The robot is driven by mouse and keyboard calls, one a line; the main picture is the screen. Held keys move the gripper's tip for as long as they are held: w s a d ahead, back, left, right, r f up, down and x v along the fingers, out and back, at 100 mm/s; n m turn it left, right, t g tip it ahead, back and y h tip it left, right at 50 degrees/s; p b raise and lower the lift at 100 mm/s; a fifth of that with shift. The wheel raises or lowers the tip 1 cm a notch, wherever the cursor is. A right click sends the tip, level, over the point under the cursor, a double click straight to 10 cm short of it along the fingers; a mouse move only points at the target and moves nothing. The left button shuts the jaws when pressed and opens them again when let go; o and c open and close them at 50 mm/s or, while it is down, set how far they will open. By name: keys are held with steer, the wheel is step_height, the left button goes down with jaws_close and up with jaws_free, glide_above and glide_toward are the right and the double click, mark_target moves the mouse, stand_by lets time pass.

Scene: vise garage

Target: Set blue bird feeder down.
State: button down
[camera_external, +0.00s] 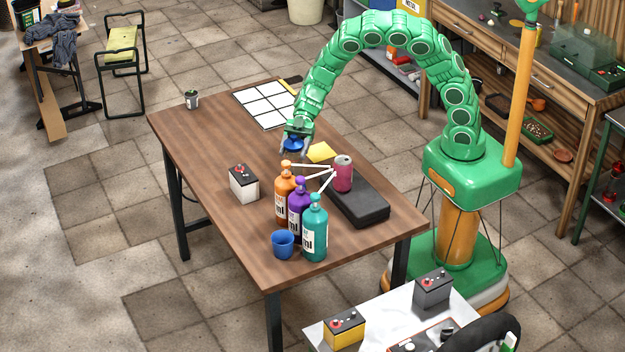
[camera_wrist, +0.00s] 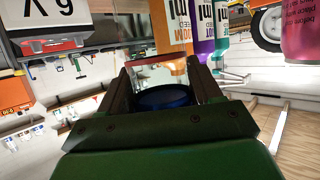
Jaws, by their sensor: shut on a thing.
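The blue bird feeder (camera_external: 293,144) is between the fingers of my gripper (camera_external: 296,149), which is shut on it. It hangs over the table (camera_external: 200,139) behind the bottles; I cannot tell its exact height. In the wrist view, the dark blue rim of the feeder (camera_wrist: 167,98) shows between the two fingers of my gripper (camera_wrist: 160,85).
Near it stand a white battery (camera_external: 244,186), an orange bottle (camera_external: 285,195), purple and teal bottles, a pink can (camera_external: 342,173) and a yellow pad (camera_external: 320,152).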

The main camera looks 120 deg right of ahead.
steer(key=shift+f, duration=0.15)
steer(key=shift+c, duration=0.9)
jaws_free()
steer(key=shift+r, duration=0.2)
steer(key=v, duration=1.2)
